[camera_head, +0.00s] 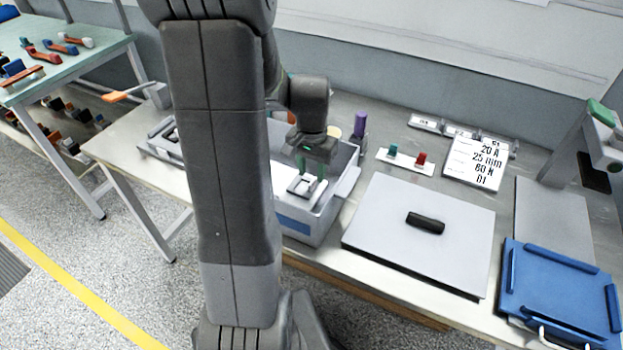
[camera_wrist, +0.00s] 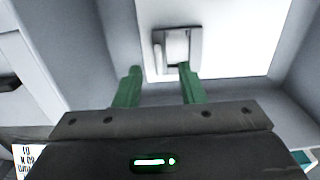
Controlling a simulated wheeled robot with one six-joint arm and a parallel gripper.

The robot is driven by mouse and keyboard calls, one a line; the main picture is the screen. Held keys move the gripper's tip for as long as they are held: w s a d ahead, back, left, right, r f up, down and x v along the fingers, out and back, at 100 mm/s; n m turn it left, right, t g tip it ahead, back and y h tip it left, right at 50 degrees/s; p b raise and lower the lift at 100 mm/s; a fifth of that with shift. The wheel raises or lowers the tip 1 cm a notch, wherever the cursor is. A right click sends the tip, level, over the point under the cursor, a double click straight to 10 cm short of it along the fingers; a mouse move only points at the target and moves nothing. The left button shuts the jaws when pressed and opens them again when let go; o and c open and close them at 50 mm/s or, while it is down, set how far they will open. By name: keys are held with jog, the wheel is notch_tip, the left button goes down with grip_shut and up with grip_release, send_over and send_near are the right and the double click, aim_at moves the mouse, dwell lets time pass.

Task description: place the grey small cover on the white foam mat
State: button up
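The grey small cover (camera_head: 307,187), a small squarish grey piece with a paler raised part, appears to lie on the white foam mat (camera_head: 284,183) inside a grey bin. In the wrist view the cover (camera_wrist: 180,46) lies beyond my fingertips, over the white mat (camera_wrist: 235,35). My gripper (camera_head: 312,172) is above the bin, directly over the cover. In the wrist view my gripper (camera_wrist: 160,70) has its two green fingers apart with nothing between them. The right fingertip overlaps the cover's near edge in the picture; I cannot tell whether they touch.
The grey bin (camera_head: 338,205) has raised walls around the mat. To its right are a large grey plate (camera_head: 390,240) with a black handle (camera_head: 426,223), a blue tray (camera_head: 560,290) and a white label card (camera_head: 473,163). A purple cylinder (camera_head: 360,125) stands behind the bin.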

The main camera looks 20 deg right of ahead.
aim_at(312, 182)
notch_tip(312, 182, up, 8)
jog(key=shift+f, duration=0.25)
